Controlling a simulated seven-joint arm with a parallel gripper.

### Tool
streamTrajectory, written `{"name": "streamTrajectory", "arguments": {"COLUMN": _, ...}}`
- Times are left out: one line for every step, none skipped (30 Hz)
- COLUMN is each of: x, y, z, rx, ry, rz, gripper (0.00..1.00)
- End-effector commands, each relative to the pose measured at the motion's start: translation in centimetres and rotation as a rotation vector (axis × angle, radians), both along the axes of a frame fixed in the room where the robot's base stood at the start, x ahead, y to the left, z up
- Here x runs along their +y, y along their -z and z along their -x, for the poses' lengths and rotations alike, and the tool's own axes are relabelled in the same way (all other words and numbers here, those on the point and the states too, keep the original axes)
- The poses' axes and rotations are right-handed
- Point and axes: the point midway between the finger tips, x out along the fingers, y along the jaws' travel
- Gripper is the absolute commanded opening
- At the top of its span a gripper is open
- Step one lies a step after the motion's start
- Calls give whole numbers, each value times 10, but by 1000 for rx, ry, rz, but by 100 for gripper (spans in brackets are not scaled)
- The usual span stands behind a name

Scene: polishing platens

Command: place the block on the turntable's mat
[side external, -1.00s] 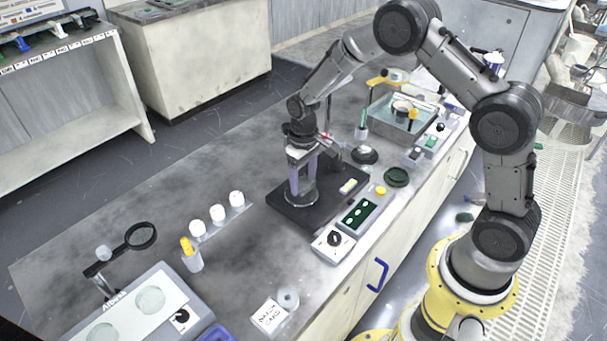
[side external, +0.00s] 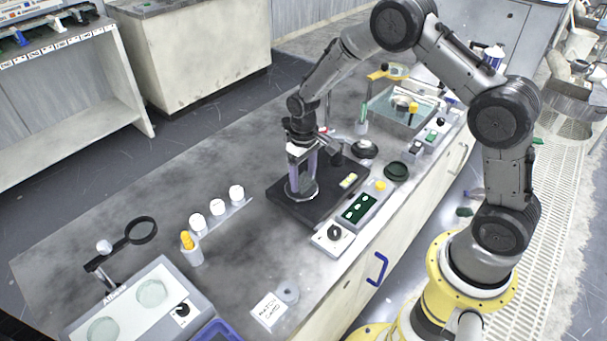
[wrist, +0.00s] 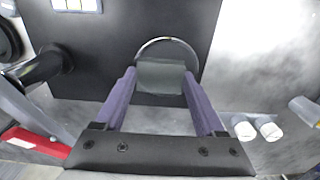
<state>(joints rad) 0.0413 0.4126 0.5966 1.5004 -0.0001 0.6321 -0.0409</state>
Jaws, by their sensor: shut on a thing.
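The block (wrist: 162,77) is grey-green and sits between the two purple fingers in the wrist view. My gripper (wrist: 160,80) is shut on it. It also shows in the side view, pointing down over the turntable (side external: 301,196), a round disc with a pale rim on a dark base. In the wrist view the disc's shiny rim (wrist: 168,41) curves behind the block. The block hides much of the mat, and I cannot tell whether it touches it. In the side view the fingers hide the block.
The dark base plate (side external: 345,192) lies under the gripper. White-capped bottles (side external: 217,207) stand in a row to the left, beside a yellow-capped bottle (side external: 189,241). A control box with a dark knob (side external: 333,235) is in front. Bare bench lies behind and left.

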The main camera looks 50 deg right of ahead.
Motion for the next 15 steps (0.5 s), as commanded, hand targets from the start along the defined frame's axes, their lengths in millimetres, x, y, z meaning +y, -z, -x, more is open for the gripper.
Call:
{"name": "streamTrajectory", "arguments": {"x": 0, "y": 1, "z": 0, "rx": -1, "ry": 0, "rz": 0, "gripper": 2}}
{"name": "streamTrajectory", "arguments": {"x": 0, "y": 1, "z": 0, "rx": -1, "ry": 0, "rz": 0, "gripper": 2}}
{"name": "streamTrajectory", "arguments": {"x": 0, "y": 2, "z": 0, "rx": -1, "ry": 0, "rz": 0, "gripper": 2}}
{"name": "streamTrajectory", "arguments": {"x": 0, "y": 2, "z": 0, "rx": -2, "ry": 0, "rz": 0, "gripper": 77}}
{"name": "streamTrajectory", "arguments": {"x": 0, "y": 2, "z": 0, "rx": -2, "ry": 0, "rz": 0, "gripper": 82}}
{"name": "streamTrajectory", "arguments": {"x": 0, "y": 2, "z": 0, "rx": -2, "ry": 0, "rz": 0, "gripper": 90}}
{"name": "streamTrajectory", "arguments": {"x": 0, "y": 2, "z": 0, "rx": -1, "ry": 0, "rz": 0, "gripper": 95}}
{"name": "streamTrajectory", "arguments": {"x": 0, "y": 2, "z": 0, "rx": -1, "ry": 0, "rz": 0, "gripper": 100}}
{"name": "streamTrajectory", "arguments": {"x": 0, "y": 2, "z": 0, "rx": -1, "ry": 0, "rz": 0, "gripper": 100}}
{"name": "streamTrajectory", "arguments": {"x": 0, "y": 2, "z": 0, "rx": -1, "ry": 0, "rz": 0, "gripper": 100}}
{"name": "streamTrajectory", "arguments": {"x": 0, "y": 2, "z": 0, "rx": -1, "ry": 0, "rz": 0, "gripper": 100}}
{"name": "streamTrajectory", "arguments": {"x": 0, "y": 2, "z": 0, "rx": -1, "ry": 0, "rz": 0, "gripper": 100}}
{"name": "streamTrajectory", "arguments": {"x": 0, "y": 2, "z": 0, "rx": -1, "ry": 0, "rz": 0, "gripper": 100}}
{"name": "streamTrajectory", "arguments": {"x": 0, "y": 2, "z": 0, "rx": 0, "ry": 0, "rz": 0, "gripper": 100}}
{"name": "streamTrajectory", "arguments": {"x": 0, "y": 1, "z": 0, "rx": 0, "ry": 0, "rz": 0, "gripper": 100}}
